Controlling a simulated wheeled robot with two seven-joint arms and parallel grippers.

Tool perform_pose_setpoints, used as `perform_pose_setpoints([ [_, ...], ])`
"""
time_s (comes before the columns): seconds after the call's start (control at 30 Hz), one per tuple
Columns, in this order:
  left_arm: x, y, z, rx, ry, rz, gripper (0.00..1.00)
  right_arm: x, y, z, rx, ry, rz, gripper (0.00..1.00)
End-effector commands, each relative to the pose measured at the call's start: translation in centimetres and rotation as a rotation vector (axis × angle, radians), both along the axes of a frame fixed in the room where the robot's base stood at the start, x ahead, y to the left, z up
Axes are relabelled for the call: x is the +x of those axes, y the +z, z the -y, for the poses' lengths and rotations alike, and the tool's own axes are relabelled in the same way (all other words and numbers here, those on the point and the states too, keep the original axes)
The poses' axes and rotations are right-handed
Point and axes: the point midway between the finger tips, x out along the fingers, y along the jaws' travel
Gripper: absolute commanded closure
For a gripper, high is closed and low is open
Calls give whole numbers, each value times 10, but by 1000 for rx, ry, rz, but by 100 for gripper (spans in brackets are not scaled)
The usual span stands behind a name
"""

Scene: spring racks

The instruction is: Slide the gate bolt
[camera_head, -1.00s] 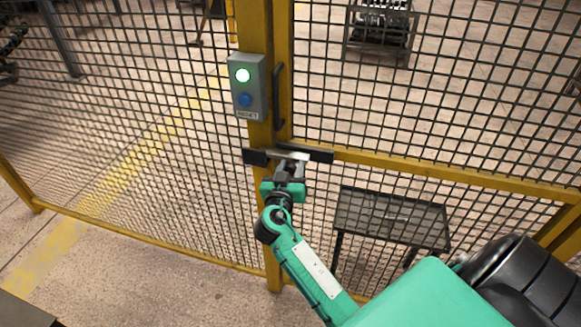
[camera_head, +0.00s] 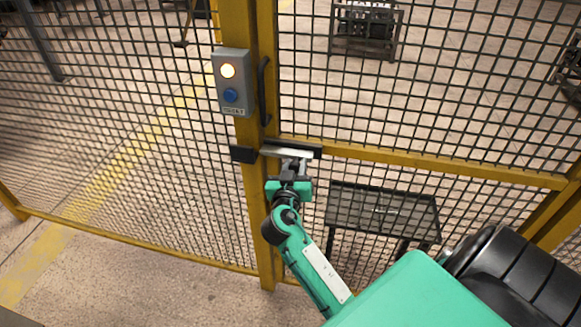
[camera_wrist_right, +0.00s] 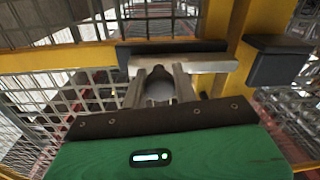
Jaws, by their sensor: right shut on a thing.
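The gate bolt is a pale metal bar (camera_head: 285,152) lying level in front of a black guide (camera_head: 314,150) on the yellow gate rail. A black keeper block (camera_head: 243,154) sits on the post to its left. In the right wrist view the bar (camera_wrist_right: 205,65) ends just short of the keeper (camera_wrist_right: 275,60), with a narrow gap. My right gripper (camera_head: 295,166) is at the bolt. My left gripper is out of view.
A grey control box (camera_head: 232,82) on the post has a lit amber lamp and a blue button. A black pull handle (camera_head: 264,90) stands beside it. Wire mesh panels fill both sides. Beyond the mesh are a dark mesh-topped table (camera_head: 383,212) and a metal rack (camera_head: 365,30).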

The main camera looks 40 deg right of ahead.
Motion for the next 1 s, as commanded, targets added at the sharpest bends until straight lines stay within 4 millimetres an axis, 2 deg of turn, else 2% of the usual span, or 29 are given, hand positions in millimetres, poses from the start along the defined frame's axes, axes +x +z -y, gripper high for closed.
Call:
perform_pose_setpoints([
  [0.07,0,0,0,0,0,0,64,0,0,0,-1,1,-1,100],
  [0.1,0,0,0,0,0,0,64,0,0,0,-1,1,-1,64],
  [0.37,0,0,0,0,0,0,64,0,0,-1,-1,1,-1,63],
  [0.53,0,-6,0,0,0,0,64,-7,-3,-9,2,2,-2,63],
  [0.9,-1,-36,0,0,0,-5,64,-62,-6,-66,4,1,-1,63],
  [1.0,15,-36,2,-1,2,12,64,-76,-5,-80,4,2,-1,63],
])
